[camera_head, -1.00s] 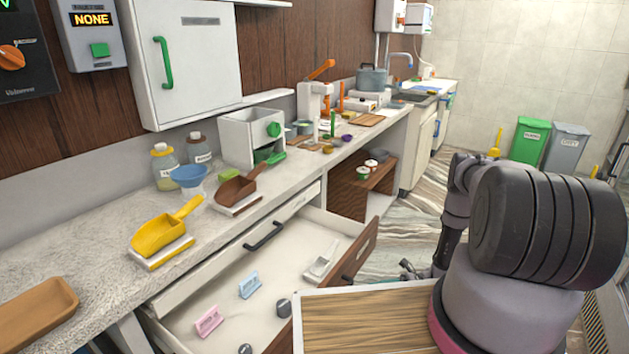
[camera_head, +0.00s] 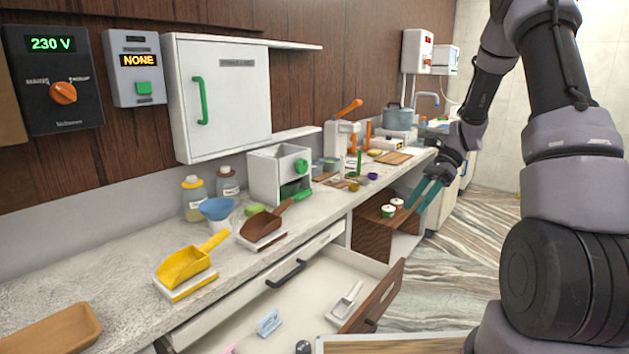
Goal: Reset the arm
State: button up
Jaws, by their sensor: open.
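My gripper (camera_head: 424,196) hangs from my raised arm on the right side of the head view. Its two teal fingers are apart, with nothing between them. It is in the air in front of the low wooden shelf (camera_head: 376,228), to the right of the counter edge. My arm bends up and over, and part of it is cut off by the top of the picture.
The drawer (camera_head: 335,268) below the counter (camera_head: 120,288) stands open with small items in it. A yellow scoop (camera_head: 186,266), a brown scoop (camera_head: 262,226) and a wooden tray (camera_head: 48,332) lie on the counter. Striped floor (camera_head: 490,240) is clear behind my arm.

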jog(key=s+a+r+n+t+h, duration=0.1)
jog(key=s+r+n+t+h, duration=0.2)
jog(key=s+r, duration=0.6)
jog(key=s+a+r+n+t+h, duration=0.1)
jog(key=s+r+n+t+h, duration=0.2)
jog(key=s+r+n+t, duration=0.5)
notch_tip(320, 180, up, 8)
jog(key=shift+s+f+n, duration=0.15)
jog(key=shift+s+n, duration=0.35)
jog(key=shift+s, duration=0.6)
